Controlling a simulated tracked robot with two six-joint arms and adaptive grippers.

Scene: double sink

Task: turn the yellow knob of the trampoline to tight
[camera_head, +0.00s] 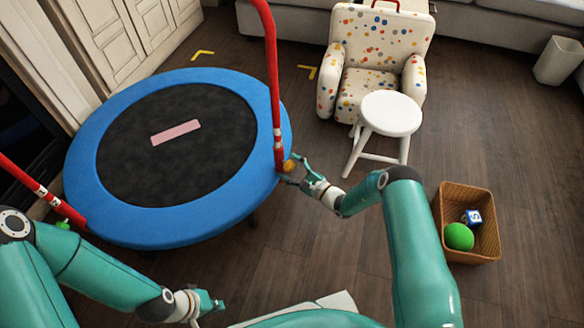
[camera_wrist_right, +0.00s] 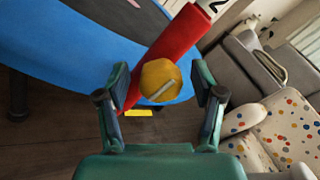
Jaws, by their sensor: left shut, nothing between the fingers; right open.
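The trampoline (camera_head: 160,228) has a blue rim, a black mat and red handle posts. Its yellow knob (camera_head: 289,165) sits low on the right red post (camera_head: 277,110), at the rim. My right gripper (camera_head: 290,169) is open at the knob. In the right wrist view the yellow knob (camera_wrist_right: 161,81) shows between the two open fingers (camera_wrist_right: 160,95), with a pale slanted bar on its face; I cannot tell whether the fingers touch it. A green knob (camera_head: 63,224) is on the left red post (camera_head: 45,195). My left gripper (camera_head: 210,303) is shut and empty, low in the head view.
A white stool (camera_head: 391,114) and a spotted armchair (camera_head: 378,40) stand right of the trampoline. Wooden floor is clear between the stool and basket.

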